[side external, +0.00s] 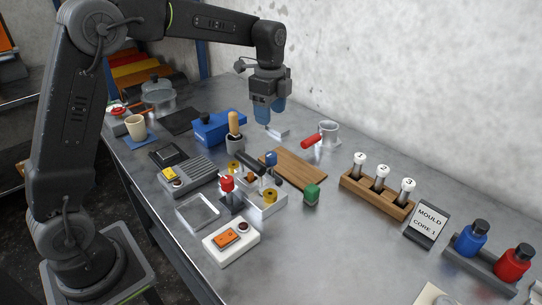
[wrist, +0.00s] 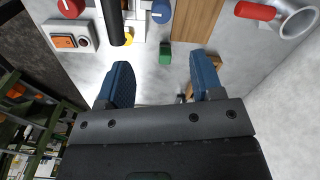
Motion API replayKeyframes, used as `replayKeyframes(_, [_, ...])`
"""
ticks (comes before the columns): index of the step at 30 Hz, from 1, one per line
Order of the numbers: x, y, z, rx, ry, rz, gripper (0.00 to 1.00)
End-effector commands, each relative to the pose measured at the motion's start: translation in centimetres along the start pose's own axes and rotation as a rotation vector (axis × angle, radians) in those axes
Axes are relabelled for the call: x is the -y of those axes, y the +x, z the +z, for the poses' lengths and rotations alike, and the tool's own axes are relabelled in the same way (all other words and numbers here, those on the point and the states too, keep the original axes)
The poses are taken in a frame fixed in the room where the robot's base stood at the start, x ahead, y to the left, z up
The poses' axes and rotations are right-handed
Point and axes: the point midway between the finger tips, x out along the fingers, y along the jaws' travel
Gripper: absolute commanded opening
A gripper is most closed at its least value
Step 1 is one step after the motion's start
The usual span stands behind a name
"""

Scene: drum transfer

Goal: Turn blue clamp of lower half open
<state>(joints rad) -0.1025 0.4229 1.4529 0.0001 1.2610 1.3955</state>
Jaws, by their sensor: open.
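The blue clamp knob (side external: 271,158) sits at the back of a pale metal fixture (side external: 262,208) near the middle of the table. It also shows at the top of the wrist view (wrist: 161,11). A red knob (side external: 227,184) stands at the fixture's front left; it also shows in the wrist view (wrist: 70,8). A black bar (side external: 250,163) lies across the fixture. My gripper (side external: 268,118) hangs above the table, behind the fixture and apart from it. In the wrist view its blue fingers (wrist: 163,82) are spread with nothing between them. I cannot tell the clamp's exact setting.
A wooden board (side external: 298,168) and a green block (side external: 312,194) lie right of the fixture. A red-handled metal cup (side external: 329,134) stands behind. A vial rack (side external: 377,198) is further right.

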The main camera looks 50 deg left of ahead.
Motion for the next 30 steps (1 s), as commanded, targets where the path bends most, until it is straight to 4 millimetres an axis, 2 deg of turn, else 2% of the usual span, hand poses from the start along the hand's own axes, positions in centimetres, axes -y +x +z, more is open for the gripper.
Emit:
replayKeyframes(5, [0.3,1.3,0.0,0.001,0.019,0.008,0.60])
replayKeyframes(8, [0.2,2.8,0.0,0.002,0.018,0.009,0.60])
replayKeyframes(21, [0.2,11.4,0.0,0.003,0.016,0.007,0.60])
replayKeyframes(25, [0.2,13.0,0.0,0.002,0.016,0.005,0.60])
replayKeyframes(30, [0.2,13.9,0.0,0.002,0.016,0.003,0.60])
